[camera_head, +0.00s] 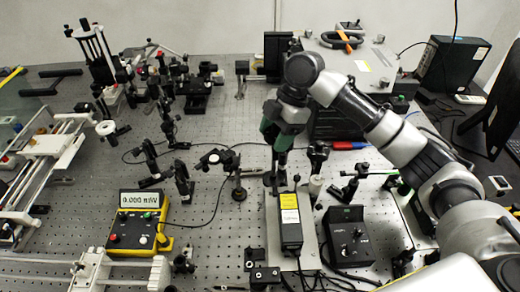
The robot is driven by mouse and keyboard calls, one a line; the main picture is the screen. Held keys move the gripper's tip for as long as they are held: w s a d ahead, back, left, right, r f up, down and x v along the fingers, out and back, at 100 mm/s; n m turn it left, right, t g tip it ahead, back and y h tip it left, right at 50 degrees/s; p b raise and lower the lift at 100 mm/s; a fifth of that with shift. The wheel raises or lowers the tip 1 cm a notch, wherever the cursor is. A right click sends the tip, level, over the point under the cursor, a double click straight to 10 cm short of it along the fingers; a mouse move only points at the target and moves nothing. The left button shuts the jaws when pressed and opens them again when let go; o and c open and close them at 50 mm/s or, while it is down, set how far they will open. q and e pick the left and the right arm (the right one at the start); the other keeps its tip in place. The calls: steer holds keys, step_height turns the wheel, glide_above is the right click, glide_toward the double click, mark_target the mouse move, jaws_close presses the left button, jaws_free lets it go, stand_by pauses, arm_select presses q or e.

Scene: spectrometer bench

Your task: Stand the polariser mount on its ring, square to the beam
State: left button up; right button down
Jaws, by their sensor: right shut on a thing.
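My right gripper (279,170), with dark green sides, reaches down from the upper right over the middle of the bench. It is shut on a small dark piece (275,183), which I take to be the polariser mount. The piece hangs upright just behind the black laser-like box with a yellow label. It is too small and dark to tell its face angle or whether its foot touches the bench. I cannot make out its ring. My left gripper is not in view.
The black box (290,232) stands on a pale plate close by. A post with a round base (239,192) stands left of the gripper. A yellow power meter (140,225) reads 0.000 mW. A black control box (347,240) is at right. Bare perforated bench (215,240) lies between meter and plate.

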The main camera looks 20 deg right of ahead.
mark_target(274, 160)
step_height(274, 160, down, 2)
steer(key=shift+f, duration=0.2)
steer(key=a+p, duration=0.1)
steer(key=a+f+p, duration=0.1)
steer(key=a+p, duration=0.1)
steer(key=a, duration=0.1)
steer(key=shift+s+f, duration=0.15)
steer(key=shift+s, duration=0.25)
steer(key=shift+c, duration=1.6)
jaws_free()
steer(key=shift+s+f, duration=0.1)
steer(key=shift+f, duration=0.05)
